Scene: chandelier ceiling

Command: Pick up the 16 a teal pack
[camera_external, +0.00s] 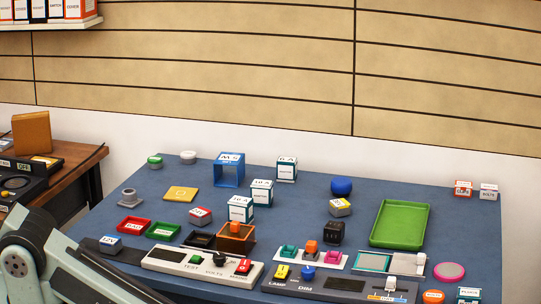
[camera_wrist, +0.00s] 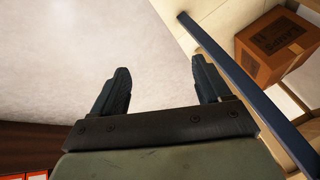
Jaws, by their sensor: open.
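Three white packs with teal bands stand upright on the blue table in the external view. The nearest pack (camera_external: 240,212) stands just behind a brown open box, and its small label is hard to read. A second pack (camera_external: 262,196) is behind it to the right. The third pack (camera_external: 287,174), farther back, has a label that looks like "6 A". I cannot tell for sure which one is marked 16 A. My gripper (camera_wrist: 162,73) is open and empty in the wrist view, with no pack between its fingers. The external view shows my arm at the lower left but not my fingertips.
A green tray (camera_external: 399,243) lies to the right. Control panels (camera_external: 200,265) line the front. A cardboard box (camera_wrist: 278,45) shows in the wrist view.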

